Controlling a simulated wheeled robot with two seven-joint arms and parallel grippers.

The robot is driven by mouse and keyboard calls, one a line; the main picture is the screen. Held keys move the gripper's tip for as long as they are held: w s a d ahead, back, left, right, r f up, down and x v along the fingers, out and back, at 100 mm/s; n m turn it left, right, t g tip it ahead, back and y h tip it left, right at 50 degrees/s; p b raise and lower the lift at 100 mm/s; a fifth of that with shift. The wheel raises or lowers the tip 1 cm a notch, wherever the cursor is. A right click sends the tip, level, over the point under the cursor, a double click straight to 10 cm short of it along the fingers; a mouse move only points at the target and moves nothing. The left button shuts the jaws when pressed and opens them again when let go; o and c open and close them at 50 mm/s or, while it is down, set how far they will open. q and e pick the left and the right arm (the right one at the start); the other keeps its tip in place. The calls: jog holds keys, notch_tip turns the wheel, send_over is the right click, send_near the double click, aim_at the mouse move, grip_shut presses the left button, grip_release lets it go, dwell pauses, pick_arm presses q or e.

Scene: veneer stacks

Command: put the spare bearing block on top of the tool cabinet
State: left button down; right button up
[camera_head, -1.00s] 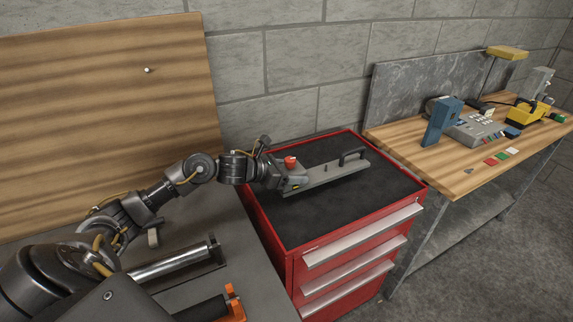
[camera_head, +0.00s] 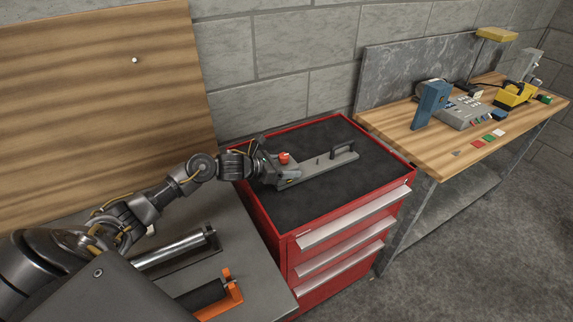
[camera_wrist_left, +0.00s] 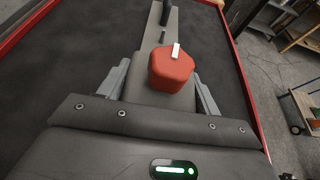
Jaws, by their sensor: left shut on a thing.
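The spare bearing block (camera_head: 315,175) is a long grey plate with a red knob near one end and a black handle at the other. It is over the black top of the red tool cabinet (camera_head: 290,214); I cannot tell whether it touches the top. My left gripper (camera_head: 270,170) is shut on its knob end. In the left wrist view my left gripper (camera_wrist_left: 160,92) has a finger on each side of the grey body, below the red knob. The block (camera_wrist_left: 165,97) points away from me along the cabinet top (camera_wrist_left: 215,50). My right gripper is not in view.
A grey surface with a metal roller (camera_head: 175,250) and an orange bracket (camera_head: 222,300) lies left of the cabinet. A wooden workbench (camera_head: 445,155) with a blue block, a grey box and yellow tools stands to the right. The cabinet top around the block is clear.

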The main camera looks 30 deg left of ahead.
pick_arm(q)
jog(key=c, duration=0.8)
grip_release()
jog(key=shift+f, duration=0.1)
jog(key=o, duration=0.5)
jog(key=shift+s, duration=0.1)
jog(key=shift+r, duration=0.2)
jog(key=shift+s+a, duration=0.2)
jog(key=shift+s, duration=0.05)
jog(key=b+v, duration=0.3)
jog(key=v, duration=0.6)
jog(key=shift+s+a, duration=0.15)
jog(key=shift+s, duration=0.25)
jog(key=shift+s+a+r, duration=0.25)
jog(key=shift+s+r, duration=0.3)
jog(key=shift+f, duration=0.1)
